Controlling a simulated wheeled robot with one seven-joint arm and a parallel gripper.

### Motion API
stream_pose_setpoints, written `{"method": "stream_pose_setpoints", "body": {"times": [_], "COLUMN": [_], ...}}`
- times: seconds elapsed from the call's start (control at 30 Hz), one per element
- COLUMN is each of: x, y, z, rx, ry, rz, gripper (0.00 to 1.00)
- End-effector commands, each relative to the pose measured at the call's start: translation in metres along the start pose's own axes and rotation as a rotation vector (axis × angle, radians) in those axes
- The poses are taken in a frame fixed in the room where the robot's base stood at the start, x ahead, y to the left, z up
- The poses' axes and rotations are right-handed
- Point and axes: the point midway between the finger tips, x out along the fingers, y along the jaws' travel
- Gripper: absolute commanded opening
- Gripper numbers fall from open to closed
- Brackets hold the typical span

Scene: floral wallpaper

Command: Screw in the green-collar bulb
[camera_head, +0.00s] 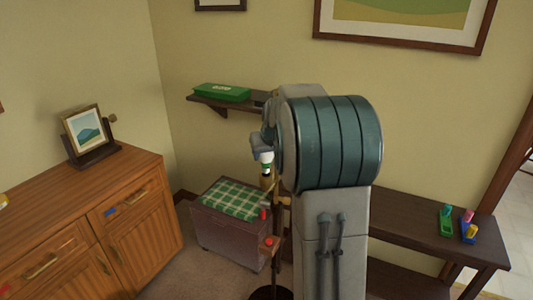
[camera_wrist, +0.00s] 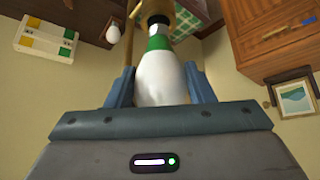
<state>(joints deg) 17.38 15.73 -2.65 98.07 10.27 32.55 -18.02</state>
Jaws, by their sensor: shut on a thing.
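My gripper (camera_wrist: 160,80) is shut on the green-collar bulb (camera_wrist: 160,72), with a blue finger on each side of its white glass. The green collar and the narrow end point away from my palm, toward a brass socket (camera_wrist: 155,10). In the head view the bulb (camera_head: 266,158) hangs collar-down from my gripper (camera_head: 262,146), directly above the lamp's brass socket (camera_head: 267,184). Its dark end is at or very near the socket mouth; I cannot tell whether it is inside. My arm hides part of the lamp stand.
A chest with a green checked cushion (camera_head: 230,199) stands behind the lamp. A shelf with a green box (camera_head: 221,92) is above. A wooden cabinet (camera_head: 130,210) is at left, a dark bench (camera_head: 420,222) at right. Another white bulb (camera_wrist: 113,33) shows in the wrist view.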

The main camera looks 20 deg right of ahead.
Motion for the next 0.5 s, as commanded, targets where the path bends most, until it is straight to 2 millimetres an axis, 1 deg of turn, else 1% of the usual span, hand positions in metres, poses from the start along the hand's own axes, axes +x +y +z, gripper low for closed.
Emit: {"method": "stream_pose_setpoints", "body": {"times": [0.5], "x": [0.0119], "y": [-0.0005], "z": [0.008], "rx": [0.0], "ry": [0.0], "rz": [0.0], "gripper": [0.24]}}
